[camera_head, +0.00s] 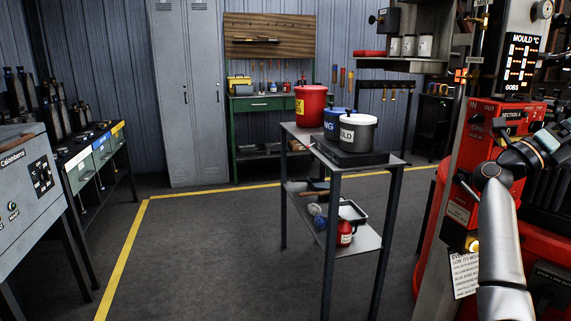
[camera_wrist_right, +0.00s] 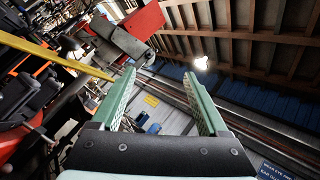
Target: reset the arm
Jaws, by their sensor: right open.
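My right arm (camera_head: 500,240) rises at the right edge of the head view, in front of the red machine, with its wrist bent toward the right. Its gripper is not clearly made out there. In the right wrist view my right gripper (camera_wrist_right: 159,74) has its two green fingers spread wide apart. Nothing is between them, and the camera looks up past them toward the roof beams and a bright lamp. My left arm and gripper are not in the head view.
The red moulding machine (camera_head: 473,135) stands close behind my right arm. A control cabinet (camera_head: 25,190) is at the left. Open floor (camera_head: 200,260) lies between.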

